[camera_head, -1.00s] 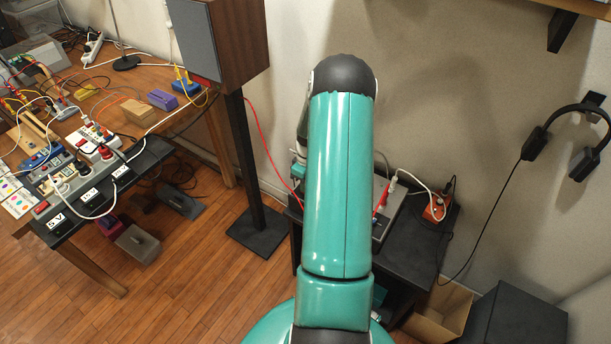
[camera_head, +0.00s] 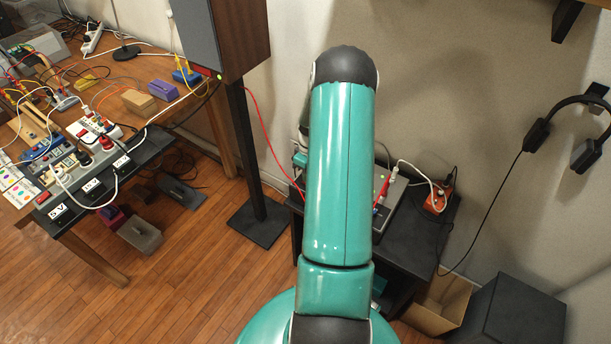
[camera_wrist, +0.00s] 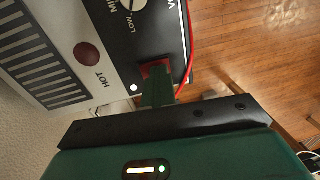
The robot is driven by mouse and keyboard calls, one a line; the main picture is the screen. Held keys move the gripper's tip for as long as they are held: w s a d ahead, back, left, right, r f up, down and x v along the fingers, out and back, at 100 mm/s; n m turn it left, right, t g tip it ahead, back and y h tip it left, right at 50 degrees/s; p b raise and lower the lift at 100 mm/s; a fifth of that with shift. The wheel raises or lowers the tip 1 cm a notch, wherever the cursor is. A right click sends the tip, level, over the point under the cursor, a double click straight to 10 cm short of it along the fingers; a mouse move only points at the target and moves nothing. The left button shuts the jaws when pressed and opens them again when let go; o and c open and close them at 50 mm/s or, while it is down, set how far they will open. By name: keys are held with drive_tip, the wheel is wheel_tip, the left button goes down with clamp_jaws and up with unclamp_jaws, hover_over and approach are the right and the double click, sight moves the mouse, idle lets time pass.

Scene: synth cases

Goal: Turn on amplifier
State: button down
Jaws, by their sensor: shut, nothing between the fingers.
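The amplifier (camera_wrist: 120,45) fills the upper left of the wrist view. Its front has a black panel with a white knob (camera_wrist: 133,5), a dark red round part (camera_wrist: 87,53) beside the word "HOT", and a small white dot (camera_wrist: 133,88). A red square switch (camera_wrist: 154,66) sits near the panel's edge. My gripper (camera_wrist: 158,82) is shut and empty, its fingertips at the red switch and partly covering it; whether they press it I cannot tell. In the head view, a grey box (camera_head: 392,205) on a black stand, probably the amplifier, is mostly hidden behind my arm.
A red cable (camera_wrist: 191,40) runs close beside the amplifier's panel. The black stand (camera_head: 420,238) also bears an orange socket box (camera_head: 438,199) with plugs. A speaker (camera_head: 225,40) on a post stands left, beyond it a cluttered wooden table (camera_head: 165,72).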

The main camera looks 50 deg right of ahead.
drive_tip(key=shift+d, duration=0.35)
drive_tip(key=shift+r, duration=0.1)
wheel_tip(320, 180, up, 14)
drive_tip(key=d, duration=0.1)
drive_tip(key=shift+d, duration=0.35)
drive_tip(key=shift+f, duration=0.2)
drive_tip(key=n, duration=0.6)
drive_tip(key=a+n, duration=0.1)
drive_tip(key=n, duration=1.1)
drive_tip(key=shift+a+r, duration=0.15)
drive_tip(key=shift+a, duration=0.1)
